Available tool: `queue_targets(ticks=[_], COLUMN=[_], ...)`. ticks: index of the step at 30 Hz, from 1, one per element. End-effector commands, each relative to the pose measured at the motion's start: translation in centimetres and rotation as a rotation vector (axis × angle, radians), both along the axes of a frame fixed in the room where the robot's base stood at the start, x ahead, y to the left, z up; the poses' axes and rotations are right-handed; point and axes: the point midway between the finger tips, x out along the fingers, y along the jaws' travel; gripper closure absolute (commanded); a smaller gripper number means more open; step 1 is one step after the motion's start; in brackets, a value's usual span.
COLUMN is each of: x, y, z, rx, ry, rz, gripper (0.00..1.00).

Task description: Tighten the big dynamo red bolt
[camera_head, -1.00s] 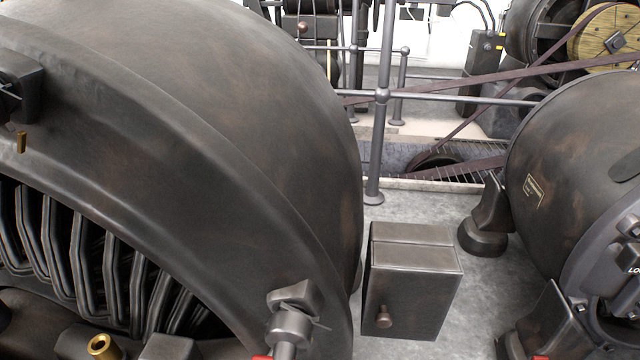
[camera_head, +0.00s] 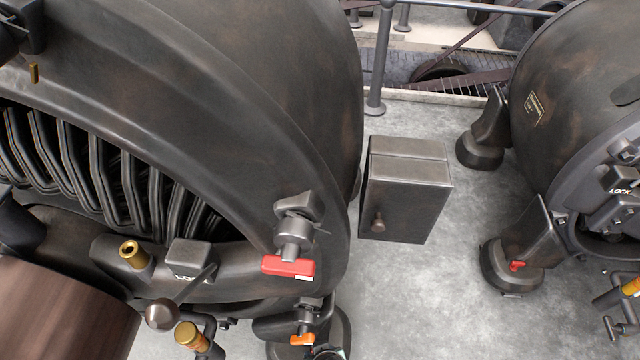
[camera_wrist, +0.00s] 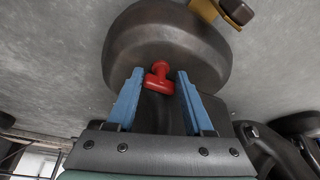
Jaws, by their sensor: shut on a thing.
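The big dynamo (camera_head: 250,70) fills the left of the head view, with its dark rounded foot (camera_head: 338,325) at the bottom. In the wrist view the foot (camera_wrist: 190,45) is close ahead, with a red bolt (camera_wrist: 158,82) that has a T-shaped head. My gripper (camera_wrist: 158,78) has its blue fingers on either side of the bolt head and is shut on it. The contact faces are hard to make out. In the head view this bolt is hidden, and only a small dark piece, perhaps of my arm, shows at the bottom edge.
A red-handled lever (camera_head: 288,266) and an orange handle (camera_head: 302,340) stick out from the big dynamo. A metal box (camera_head: 405,190) stands on the floor. The smaller dynamo (camera_head: 570,90) at right has its own red bolt (camera_head: 517,266).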

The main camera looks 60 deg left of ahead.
Motion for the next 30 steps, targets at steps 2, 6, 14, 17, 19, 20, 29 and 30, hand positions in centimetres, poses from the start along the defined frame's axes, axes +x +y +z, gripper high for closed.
queue_targets(ticks=[2, 6, 14, 17, 19, 20, 29, 30], x=[-0.1, -0.1, -0.1, -0.1, -0.1, -0.1, -0.1, -0.2], y=[-0.1, -0.1, 0.0, 0.0, 0.0, 0.0, -0.4, -0.6], z=[0.1, 0.0, 0.0, 0.0, 0.0, 0.0, 1.4, 2.0], rx=[0.000, 0.000, 0.001, 0.001, 0.000, 0.000, 0.001, 0.001], ry=[0.003, 0.003, 0.002, 0.002, 0.001, 0.001, 0.000, 0.000], rz=[-0.019, -0.026, -0.023, -0.023, -0.022, -0.022, -0.022, -0.022], gripper=[1.00, 1.00, 0.29, 0.22, 0.22, 0.22, 0.22, 0.22])
